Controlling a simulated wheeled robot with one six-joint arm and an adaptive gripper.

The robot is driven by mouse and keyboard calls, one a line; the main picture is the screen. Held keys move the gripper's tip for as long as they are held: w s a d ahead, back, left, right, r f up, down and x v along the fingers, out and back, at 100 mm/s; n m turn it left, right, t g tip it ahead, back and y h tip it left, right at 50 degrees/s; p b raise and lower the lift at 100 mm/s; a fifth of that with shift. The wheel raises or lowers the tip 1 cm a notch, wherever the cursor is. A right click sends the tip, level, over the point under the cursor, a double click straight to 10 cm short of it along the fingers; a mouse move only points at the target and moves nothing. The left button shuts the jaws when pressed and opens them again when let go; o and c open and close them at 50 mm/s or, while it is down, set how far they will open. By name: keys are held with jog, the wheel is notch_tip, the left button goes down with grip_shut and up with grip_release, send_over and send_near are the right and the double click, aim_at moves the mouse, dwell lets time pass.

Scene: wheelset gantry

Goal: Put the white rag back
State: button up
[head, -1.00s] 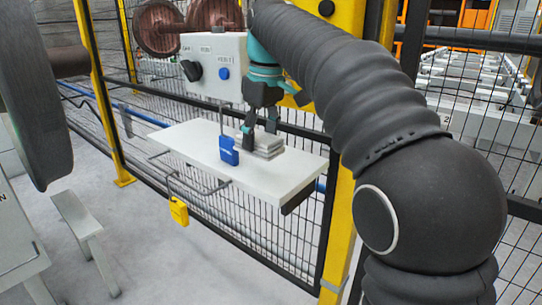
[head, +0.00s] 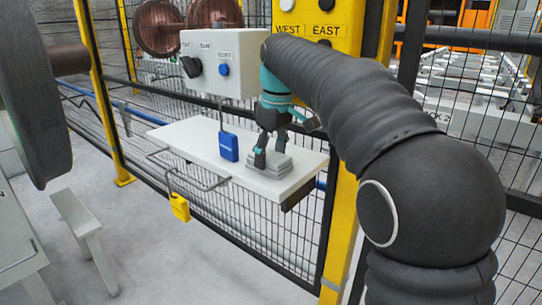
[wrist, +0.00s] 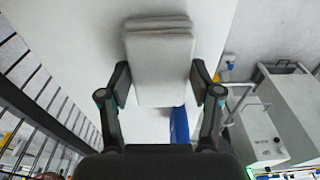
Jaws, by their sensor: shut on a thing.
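The white rag (head: 274,161) is a folded, layered, pale grey-white stack at the right part of the white shelf (head: 188,138). It appears to rest on the shelf top, though the wrist view does not settle contact. My gripper (head: 269,153) points down over the rag, its fingers on either side of it. In the wrist view the rag (wrist: 160,62) lies between the two fingertips of my gripper (wrist: 160,84), and the jaws are shut on it. The fingers hide part of the rag in the head view.
A yellow padlock (head: 180,207) hangs from a bar below. A grey control box (head: 218,62) stands above the shelf. Mesh fence and a yellow post (head: 340,225) are close to the shelf's right end.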

aim_at(276, 157)
jog(key=o, duration=1)
notch_tip(276, 157, up, 12)
jog(key=d+p, duration=0.1)
jog(key=shift+s+p, duration=0.35)
jog(key=shift+s, duration=0.05)
jog(key=shift+d+f, duration=0.1)
